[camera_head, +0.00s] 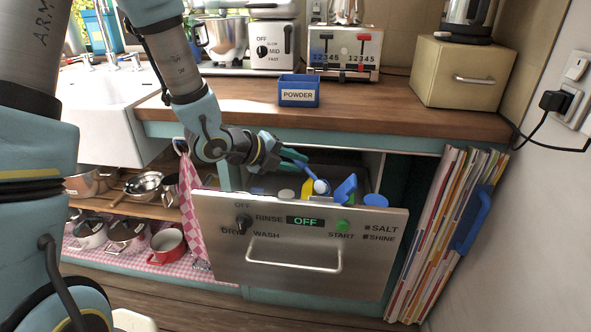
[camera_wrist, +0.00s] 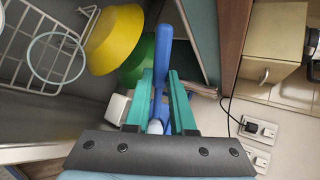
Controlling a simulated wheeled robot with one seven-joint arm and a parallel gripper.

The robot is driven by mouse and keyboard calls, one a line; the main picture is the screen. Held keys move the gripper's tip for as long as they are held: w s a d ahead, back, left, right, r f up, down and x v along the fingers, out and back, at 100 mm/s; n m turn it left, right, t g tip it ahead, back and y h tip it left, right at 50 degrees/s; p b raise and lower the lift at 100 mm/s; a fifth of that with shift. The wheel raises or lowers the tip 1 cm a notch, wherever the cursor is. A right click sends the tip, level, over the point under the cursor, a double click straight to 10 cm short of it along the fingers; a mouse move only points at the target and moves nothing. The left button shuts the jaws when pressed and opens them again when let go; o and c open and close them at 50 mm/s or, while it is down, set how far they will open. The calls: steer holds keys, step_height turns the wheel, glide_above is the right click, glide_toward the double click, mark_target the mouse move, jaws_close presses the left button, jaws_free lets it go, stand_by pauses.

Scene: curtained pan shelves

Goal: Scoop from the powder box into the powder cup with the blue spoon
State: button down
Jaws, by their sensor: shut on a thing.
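My gripper (camera_head: 297,158) is over the opening of the dishwasher, with its green fingers closed on a blue handle. This is the blue spoon (camera_head: 310,172), which slants down to a rounded end near the door's top edge. In the wrist view, the blue spoon's handle (camera_wrist: 164,55) runs between the two green fingers of my gripper (camera_wrist: 160,78). The powder box (camera_head: 298,92) is a blue box labelled POWDER on the wooden counter, behind and above my gripper. Its contents are hidden. I cannot tell which thing is the powder cup.
The dishwasher door (camera_head: 300,245) is tilted open in front of my gripper. Yellow (camera_wrist: 112,40) and green (camera_wrist: 138,62) items and a white wire rack (camera_wrist: 45,45) are inside. Books (camera_head: 435,230) stand at right. The counter (camera_head: 370,112) beside the powder box is clear.

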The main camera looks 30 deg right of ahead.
stand_by(0.3)
steer(key=shift+f+h+b, duration=0.3)
steer(key=shift+b, duration=0.55)
steer(key=shift+h+b, duration=0.3)
steer(key=shift+b, duration=0.5)
steer(key=h+b, duration=0.1)
steer(key=b, duration=0.2)
steer(key=shift+a+f, duration=0.1)
steer(key=shift+f, duration=0.1)
steer(key=shift+r+h+b, duration=0.15)
steer(key=shift+h+b, duration=0.25)
steer(key=shift+b, duration=0.25)
steer(key=shift+r, duration=0.2)
